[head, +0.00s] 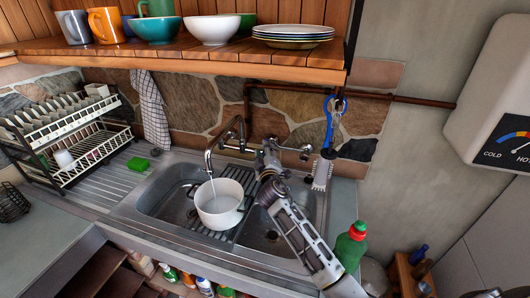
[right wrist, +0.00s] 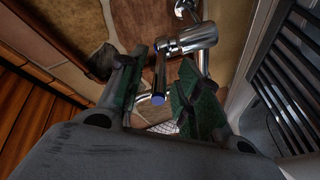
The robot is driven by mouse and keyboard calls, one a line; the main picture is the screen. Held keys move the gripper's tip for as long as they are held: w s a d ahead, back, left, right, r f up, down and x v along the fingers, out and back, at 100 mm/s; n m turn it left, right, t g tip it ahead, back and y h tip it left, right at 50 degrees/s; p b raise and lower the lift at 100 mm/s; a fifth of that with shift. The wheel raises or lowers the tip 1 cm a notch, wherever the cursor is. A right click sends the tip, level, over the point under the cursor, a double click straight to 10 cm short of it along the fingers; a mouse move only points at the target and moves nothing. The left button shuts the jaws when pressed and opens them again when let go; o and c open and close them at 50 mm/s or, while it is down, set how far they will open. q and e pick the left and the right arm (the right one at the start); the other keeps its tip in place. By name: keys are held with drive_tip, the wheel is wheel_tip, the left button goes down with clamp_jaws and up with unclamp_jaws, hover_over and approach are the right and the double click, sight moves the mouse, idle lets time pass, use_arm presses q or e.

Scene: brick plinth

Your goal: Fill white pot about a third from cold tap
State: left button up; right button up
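The white pot (head: 219,214) stands upright in the sink on a dark rack, below the curved chrome spout (head: 209,160). A thin pale stream runs from the spout into the pot; the water level is hard to make out. My right gripper (head: 268,154) is at the tap fittings, right of the spout. In the right wrist view its green-padded fingers (right wrist: 160,78) are apart, with a chrome tap lever with a blue end (right wrist: 158,98) between them. I cannot see either pad pressing on the lever. My left gripper is not in view.
A metal sink (head: 160,196) surrounds the pot. A dish rack (head: 70,140) and green sponge (head: 138,164) are at left. A wooden shelf (head: 190,66) with bowls overhangs the back.

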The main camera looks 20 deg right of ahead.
drive_tip(key=s+a, duration=0.2)
drive_tip(key=s, duration=0.9)
drive_tip(key=shift+s+a, duration=0.15)
drive_tip(key=shift+s, duration=0.25)
idle(6.5)
